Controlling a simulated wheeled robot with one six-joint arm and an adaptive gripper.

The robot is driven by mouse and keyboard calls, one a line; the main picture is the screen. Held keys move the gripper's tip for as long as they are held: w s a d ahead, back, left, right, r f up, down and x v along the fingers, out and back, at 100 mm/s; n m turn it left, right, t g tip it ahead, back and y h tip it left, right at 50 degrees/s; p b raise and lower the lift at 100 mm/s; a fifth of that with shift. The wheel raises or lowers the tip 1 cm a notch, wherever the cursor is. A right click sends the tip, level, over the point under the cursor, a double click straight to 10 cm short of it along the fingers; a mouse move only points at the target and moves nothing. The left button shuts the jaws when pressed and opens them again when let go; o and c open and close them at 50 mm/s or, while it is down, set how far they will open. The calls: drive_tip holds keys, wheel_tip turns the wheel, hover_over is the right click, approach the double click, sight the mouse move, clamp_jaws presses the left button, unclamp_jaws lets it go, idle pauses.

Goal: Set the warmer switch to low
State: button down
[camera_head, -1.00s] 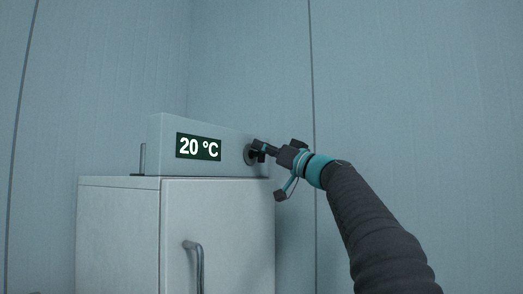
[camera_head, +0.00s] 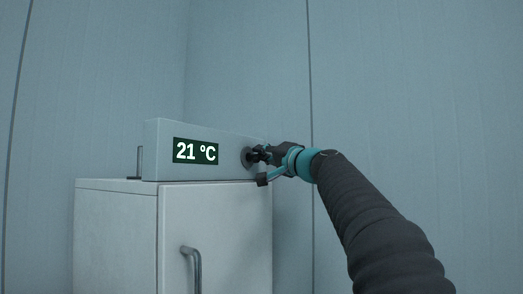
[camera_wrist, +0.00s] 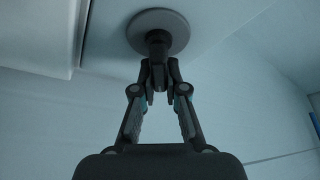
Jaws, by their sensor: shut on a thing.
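The warmer's control panel (camera_head: 155,160) is a pale box on top of a white cabinet. Its green display (camera_head: 195,151) reads 21 °C. The switch is a dark knob on a round grey disc (camera_head: 246,157) at the panel's right end. In the wrist view the disc (camera_wrist: 158,31) is at the top, with the dark knob (camera_wrist: 158,42) standing out from its middle. My gripper (camera_head: 261,155) is at the knob. In the wrist view my gripper's fingers (camera_wrist: 159,80) close together on the knob's end. Any low marking on the switch cannot be seen.
The white cabinet (camera_head: 115,230) below the panel has a vertical grey bar handle (camera_head: 194,266) on its door. Pale panelled walls (camera_head: 420,80) stand behind. The space to the right of the cabinet is free apart from my arm.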

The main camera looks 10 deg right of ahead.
drive_tip(key=shift+m, duration=0.5)
drive_tip(key=c, duration=1.2)
unclamp_jaws()
drive_tip(key=v, duration=1.2)
drive_tip(key=shift+r, duration=0.1)
